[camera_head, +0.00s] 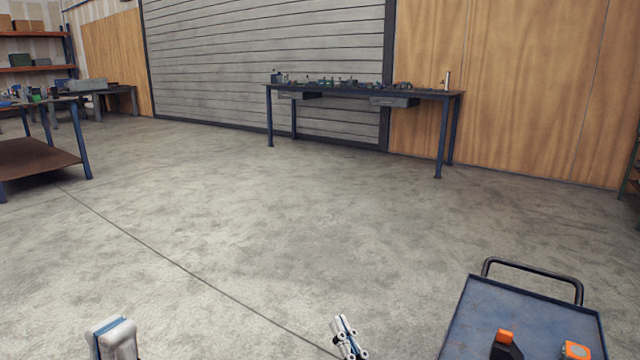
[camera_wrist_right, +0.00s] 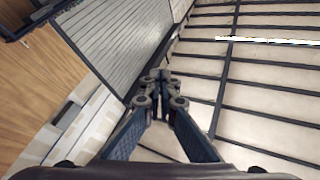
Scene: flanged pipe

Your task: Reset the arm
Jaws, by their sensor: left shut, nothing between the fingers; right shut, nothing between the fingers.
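My right gripper (camera_head: 343,325) shows at the bottom middle of the head view, pointing up, and looks shut and empty. In the right wrist view my right gripper (camera_wrist_right: 160,82) has its two fingertips together, with nothing between them. It stands in free air, with the ceiling and walls behind it. A white part of my own arm with a blue band (camera_head: 115,340) shows at the bottom left of the head view. My left gripper's fingers do not show.
A blue cart (camera_head: 530,325) with a black handle stands at the bottom right, with orange and black items on it. A long workbench (camera_head: 425,93) with tools stands by the far wall. Another table (camera_head: 40,158) is at the left. The concrete floor (camera_head: 250,220) between is clear.

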